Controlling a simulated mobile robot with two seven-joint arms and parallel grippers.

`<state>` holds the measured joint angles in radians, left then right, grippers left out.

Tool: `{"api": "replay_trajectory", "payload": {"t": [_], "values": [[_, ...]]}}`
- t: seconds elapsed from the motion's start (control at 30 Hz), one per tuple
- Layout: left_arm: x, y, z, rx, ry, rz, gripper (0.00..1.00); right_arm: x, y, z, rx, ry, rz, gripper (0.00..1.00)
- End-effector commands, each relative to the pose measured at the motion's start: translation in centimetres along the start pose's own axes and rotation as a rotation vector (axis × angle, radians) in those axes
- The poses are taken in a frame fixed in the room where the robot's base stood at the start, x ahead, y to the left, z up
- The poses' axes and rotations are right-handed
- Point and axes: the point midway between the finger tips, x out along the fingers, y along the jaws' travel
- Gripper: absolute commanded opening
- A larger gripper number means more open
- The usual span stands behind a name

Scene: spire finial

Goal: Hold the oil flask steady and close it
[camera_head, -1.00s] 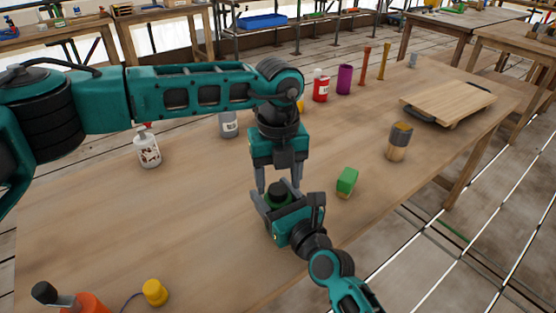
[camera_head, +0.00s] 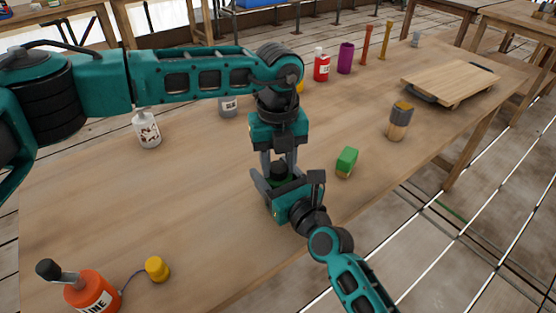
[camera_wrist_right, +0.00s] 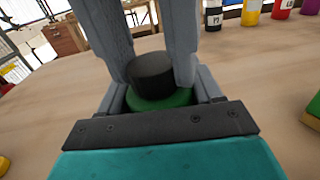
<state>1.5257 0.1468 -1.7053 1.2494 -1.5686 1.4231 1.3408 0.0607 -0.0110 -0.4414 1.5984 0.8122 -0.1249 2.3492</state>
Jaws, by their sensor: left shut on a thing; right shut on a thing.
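The oil flask is green with a black cap; in the right wrist view its green shoulder (camera_wrist_right: 160,99) shows just under the black cap (camera_wrist_right: 152,75). My right gripper (camera_head: 276,183) comes from the front and is shut around the flask's body. My left gripper (camera_head: 279,166) points straight down from above, shut on the black cap with a finger on each side. The cap sits at the top of the flask; whether it is fully tightened cannot be told. The flask looks upright, and its lower body is hidden by my right gripper.
A green block (camera_head: 347,161) lies right of the grippers, and a grey-brown jar (camera_head: 400,121) stands beyond it. A wooden board (camera_head: 450,82) is at the far right. An orange bottle (camera_head: 90,290) and yellow cap (camera_head: 157,268) are at the front left. Several bottles stand behind.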

Motion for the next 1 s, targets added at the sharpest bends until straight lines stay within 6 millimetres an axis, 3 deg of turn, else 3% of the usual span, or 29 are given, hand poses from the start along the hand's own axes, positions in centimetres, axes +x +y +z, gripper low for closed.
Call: {"api": "replay_trajectory", "payload": {"t": [0.27,1.0], "values": [[-0.01,0.0,0.02,0.083,0.0,0.0,0.03,-0.01,0.01,-0.07,0.0,0.002,0.0,0.0],[0.08,-0.01,0.02,1.43,-0.001,-0.001,0.03,-0.01,0.02,-0.07,0.0,0.002,0.001,0.0]]}}
